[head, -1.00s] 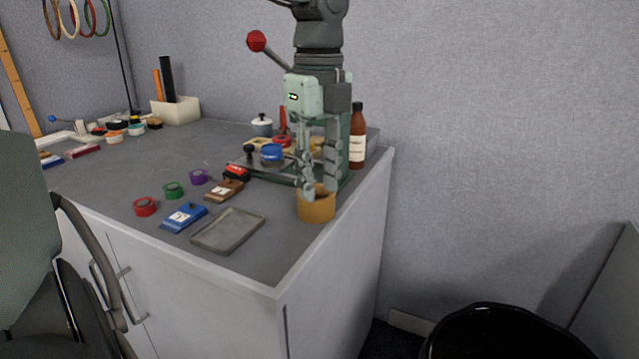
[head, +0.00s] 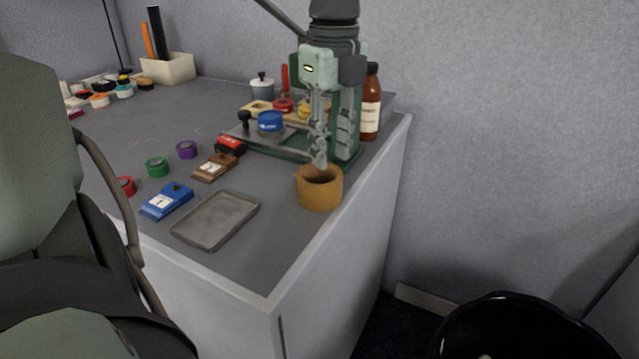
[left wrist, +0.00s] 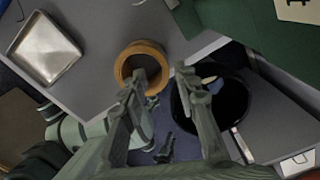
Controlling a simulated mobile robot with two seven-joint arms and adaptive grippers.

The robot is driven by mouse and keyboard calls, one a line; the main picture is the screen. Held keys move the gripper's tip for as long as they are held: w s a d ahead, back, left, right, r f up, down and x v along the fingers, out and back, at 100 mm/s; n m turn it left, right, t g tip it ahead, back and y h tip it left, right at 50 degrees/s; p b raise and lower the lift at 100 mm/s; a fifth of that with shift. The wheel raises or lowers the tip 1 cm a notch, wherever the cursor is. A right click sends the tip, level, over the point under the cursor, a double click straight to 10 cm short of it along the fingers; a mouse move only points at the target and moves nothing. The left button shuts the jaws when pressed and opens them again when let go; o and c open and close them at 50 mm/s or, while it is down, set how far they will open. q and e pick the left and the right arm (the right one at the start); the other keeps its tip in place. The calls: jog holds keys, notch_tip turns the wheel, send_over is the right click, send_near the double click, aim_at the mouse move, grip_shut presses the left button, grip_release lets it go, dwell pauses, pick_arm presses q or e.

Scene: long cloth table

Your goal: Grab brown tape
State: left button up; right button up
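The brown tape (head: 319,192) is a thick tan roll lying flat, hole up, near the table's right edge. It also shows in the left wrist view (left wrist: 161,56). My left gripper (head: 330,160) is above and behind the roll, pointing down. In the left wrist view its fingers (left wrist: 160,78) are apart with nothing between them. The left finger there overlaps the lower part of the roll, and the right finger is clear of it. I cannot tell whether the finger touches the roll.
A grey metal tray (head: 217,222) lies left of the roll. A green-framed press (head: 345,120) and a brown bottle (head: 371,103) stand behind it. Blue (head: 167,201) and brown (head: 214,167) devices and small coloured rolls lie further left. A black bin (head: 520,330) stands beyond the table's right side.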

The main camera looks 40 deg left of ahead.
aim_at(334, 167)
pick_arm(q)
jog(key=f, duration=0.3)
jog(key=shift+w+d+f, duration=0.1)
jog(key=shift+w+f, duration=0.15)
jog(key=shift+f, duration=0.3)
pick_arm(e)
jog(key=shift+w+a+f, duration=0.1)
jog(key=shift+a+f, duration=0.25)
jog(key=shift+f, duration=0.3)
pick_arm(q)
jog(key=shift+c, duration=0.6)
grip_shut()
pick_arm(e)
jog(key=shift+d, duration=0.15)
